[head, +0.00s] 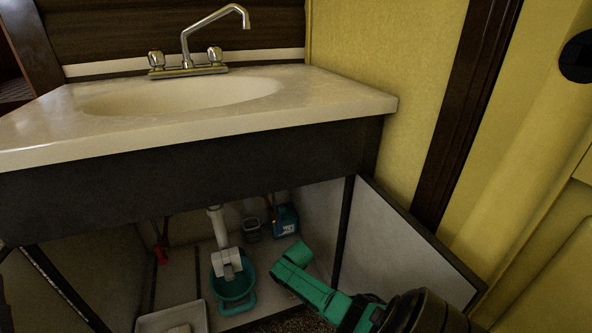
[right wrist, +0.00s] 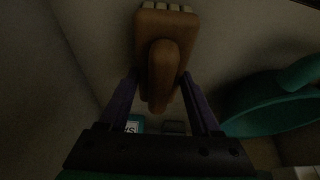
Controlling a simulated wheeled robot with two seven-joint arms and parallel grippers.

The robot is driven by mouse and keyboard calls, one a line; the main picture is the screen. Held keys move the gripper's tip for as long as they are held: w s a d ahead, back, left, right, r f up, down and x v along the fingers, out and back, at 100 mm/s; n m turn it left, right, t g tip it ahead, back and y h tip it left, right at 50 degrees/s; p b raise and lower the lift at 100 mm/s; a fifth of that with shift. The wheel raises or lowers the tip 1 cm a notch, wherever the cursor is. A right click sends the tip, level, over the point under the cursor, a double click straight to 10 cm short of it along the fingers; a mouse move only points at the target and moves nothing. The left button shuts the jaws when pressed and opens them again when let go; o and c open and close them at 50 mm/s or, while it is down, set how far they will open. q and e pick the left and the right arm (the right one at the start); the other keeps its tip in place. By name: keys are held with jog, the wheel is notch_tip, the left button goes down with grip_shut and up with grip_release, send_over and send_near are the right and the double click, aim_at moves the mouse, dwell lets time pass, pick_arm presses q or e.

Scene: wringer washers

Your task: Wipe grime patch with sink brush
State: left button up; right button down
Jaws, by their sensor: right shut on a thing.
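In the right wrist view, the sink brush (right wrist: 157,45) has a brown wooden body and handle with pale bristles at its far end. My right gripper (right wrist: 161,84) is shut on it, with one purple finger on each side. In the head view, my green right arm reaches from the lower right into the open space under the sink; its fingers and the brush cannot be made out there. I cannot make out a grime patch in either view. My left gripper is not in view.
A teal bucket (head: 248,303) stands under the white drain pipe (head: 216,222). A blue bottle (head: 285,221) and a small dark container (head: 252,229) stand behind. A white tray (head: 145,325) lies at the front. The sink counter (head: 330,97) overhangs the space; a panel (head: 415,245) stands at right.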

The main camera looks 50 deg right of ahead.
jog(key=shift+w+a, duration=0.35)
jog(key=shift+a, duration=0.3)
jog(key=shift+w+a, duration=0.35)
jog(key=shift+a, duration=0.35)
jog(key=shift+w+a, duration=0.35)
jog(key=shift+a, duration=0.3)
jog(key=shift+w+d+f+b, duration=0.2)
jog(key=shift+w+d+b, duration=0.15)
jog(key=shift+w+b, duration=0.25)
jog(key=shift+d+r, duration=0.1)
jog(key=shift+r, duration=0.05)
jog(key=shift+s+d+p, duration=0.15)
jog(key=shift+d+p, duration=0.15)
jog(key=shift+p, duration=0.05)
jog(key=shift+s+d+r+p, duration=0.1)
jog(key=shift+s+d+p, duration=0.2)
jog(key=shift+d, duration=0.35)
jog(key=shift+s+d+p, duration=0.1)
jog(key=shift+s+d, duration=0.3)
jog(key=shift+d, duration=0.2)
jog(key=shift+s+d, duration=0.4)
jog(key=shift+d, duration=0.3)
jog(key=shift+s+d, duration=0.35)
jog(key=shift+d, duration=0.3)
jog(key=shift+s+d, duration=0.4)
jog(key=shift+d, duration=0.3)
jog(key=shift+s+d, duration=0.5)
jog(key=shift+d, duration=0.35)
jog(key=shift+s+d, duration=0.45)
jog(key=shift+d, duration=0.35)
